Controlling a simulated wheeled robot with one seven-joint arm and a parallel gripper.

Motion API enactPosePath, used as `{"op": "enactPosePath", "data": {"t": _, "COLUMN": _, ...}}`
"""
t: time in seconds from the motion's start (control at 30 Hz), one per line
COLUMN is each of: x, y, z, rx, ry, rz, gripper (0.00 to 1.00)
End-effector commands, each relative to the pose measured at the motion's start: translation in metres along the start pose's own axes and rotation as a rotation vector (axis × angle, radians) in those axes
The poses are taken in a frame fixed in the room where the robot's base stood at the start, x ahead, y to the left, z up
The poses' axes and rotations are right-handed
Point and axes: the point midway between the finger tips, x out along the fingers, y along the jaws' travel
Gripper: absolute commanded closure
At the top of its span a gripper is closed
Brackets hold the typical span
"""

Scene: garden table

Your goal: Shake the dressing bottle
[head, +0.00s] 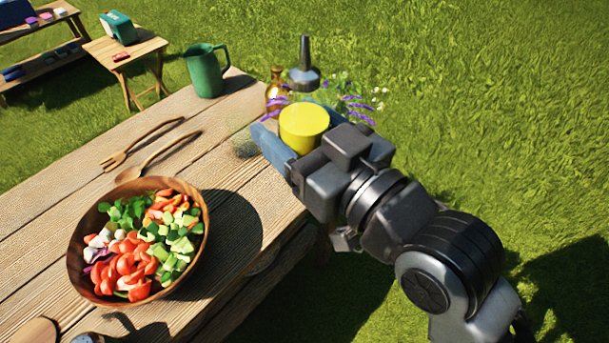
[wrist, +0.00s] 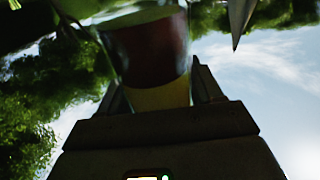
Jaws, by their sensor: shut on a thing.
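The dressing bottle shows its round yellow end (head: 303,125) in the head view, above the table's right edge. My gripper (head: 285,117) is shut around its sides, with a blue-grey finger on each side. In the wrist view the bottle (wrist: 150,52) is a clear cylinder with a dark red-brown band and a yellow part near the fingers.
A wooden salad bowl (head: 78,240) stands on the table (head: 55,212) at left, with wooden servers (head: 160,155) behind it. A green jug (head: 206,72), an amber bottle (head: 276,85), a grey spout-shaped piece (head: 304,68) and purple flowers (head: 360,110) are farther back. Grass lies at right.

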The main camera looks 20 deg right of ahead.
Motion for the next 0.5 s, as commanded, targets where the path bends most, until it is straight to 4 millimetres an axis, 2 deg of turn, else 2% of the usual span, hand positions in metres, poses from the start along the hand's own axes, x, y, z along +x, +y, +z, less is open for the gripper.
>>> {"op": "enactPosePath", "data": {"t": 0.03, "x": -0.002, "y": -0.001, "z": 0.043, "rx": 0.002, "ry": -0.032, "rz": -0.003, "gripper": 0.78}}
{"op": "enactPosePath", "data": {"t": 0.1, "x": -0.002, "y": -0.001, "z": 0.068, "rx": 0.001, "ry": -0.023, "rz": -0.002, "gripper": 0.78}}
{"op": "enactPosePath", "data": {"t": 0.13, "x": -0.002, "y": -0.001, "z": 0.068, "rx": 0.000, "ry": -0.016, "rz": -0.002, "gripper": 0.78}}
{"op": "enactPosePath", "data": {"t": 0.17, "x": -0.001, "y": 0.000, "z": 0.060, "rx": 0.000, "ry": -0.008, "rz": 0.000, "gripper": 0.78}}
{"op": "enactPosePath", "data": {"t": 0.23, "x": 0.000, "y": 0.001, "z": 0.014, "rx": 0.000, "ry": 0.010, "rz": 0.003, "gripper": 0.78}}
{"op": "enactPosePath", "data": {"t": 0.27, "x": -0.001, "y": 0.001, "z": -0.001, "rx": -0.002, "ry": 0.009, "rz": 0.004, "gripper": 0.78}}
{"op": "enactPosePath", "data": {"t": 0.3, "x": 0.000, "y": 0.001, "z": -0.010, "rx": -0.001, "ry": 0.002, "rz": 0.002, "gripper": 0.78}}
{"op": "enactPosePath", "data": {"t": 0.33, "x": -0.001, "y": 0.001, "z": -0.010, "rx": 0.000, "ry": -0.005, "rz": 0.001, "gripper": 0.78}}
{"op": "enactPosePath", "data": {"t": 0.37, "x": -0.001, "y": 0.000, "z": -0.002, "rx": 0.001, "ry": -0.013, "rz": -0.001, "gripper": 0.78}}
{"op": "enactPosePath", "data": {"t": 0.43, "x": -0.002, "y": -0.001, "z": 0.043, "rx": 0.001, "ry": -0.032, "rz": -0.003, "gripper": 0.78}}
{"op": "enactPosePath", "data": {"t": 0.5, "x": -0.002, "y": -0.001, "z": 0.068, "rx": 0.001, "ry": -0.023, "rz": -0.002, "gripper": 0.78}}
